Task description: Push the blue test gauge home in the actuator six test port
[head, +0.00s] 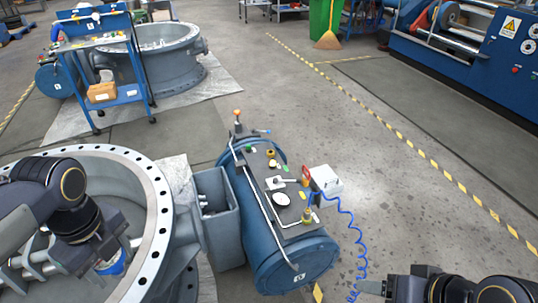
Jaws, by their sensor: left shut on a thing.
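My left gripper (120,248) is over the large flanged valve ring at the lower left. It is shut on a small blue and white round thing, which looks like the blue test gauge (112,265); the fingers and wrist partly hide it. The actuator (297,258) is a blue cylinder lying to the right of that ring, with a dark plate (262,187) on top carrying fittings, a lever and a dial. I cannot tell which fitting is the test port. My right gripper (366,287) is at the bottom edge, right of the actuator; its fingers are unclear.
A coiled blue hose (358,237) hangs from the actuator's right side. A blue cart (105,65) and another valve body (170,65) stand behind.

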